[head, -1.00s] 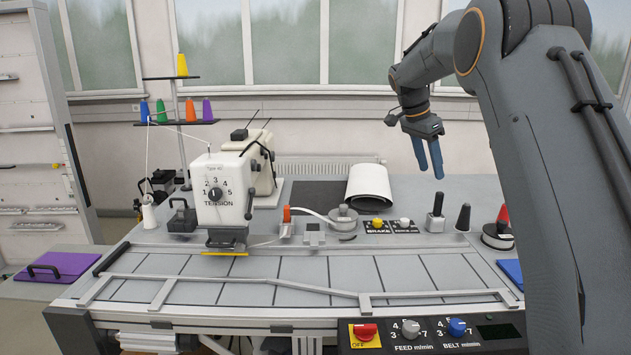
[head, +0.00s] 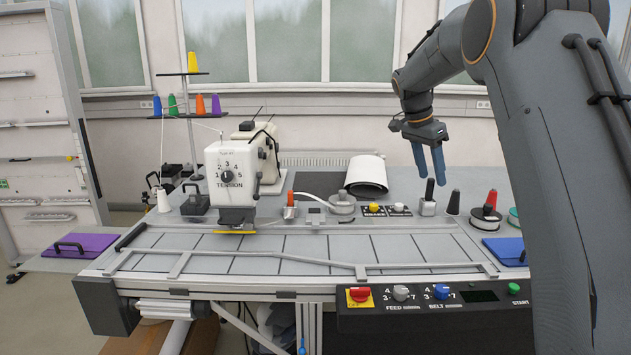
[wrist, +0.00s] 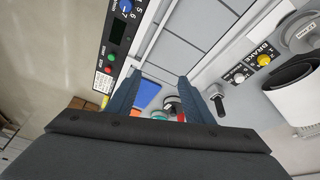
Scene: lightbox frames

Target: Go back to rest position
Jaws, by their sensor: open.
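My gripper (head: 429,158) hangs above the right part of the worktable (head: 440,256) in the head view, its two blue-grey fingers pointing down. The fingers are apart with nothing between them, and they touch nothing that I can see. In the wrist view my gripper (wrist: 163,88) spreads over the table, with the blue pad (wrist: 147,94) and some spools seen beyond and between the fingers.
A sewing machine (head: 231,172) with a tension dial and a thread stand (head: 190,115) are at left. A black-handled block (head: 428,205), a dark cone (head: 453,202) and a spool (head: 485,216) stand below my gripper. A control panel (head: 440,300) lines the front edge.

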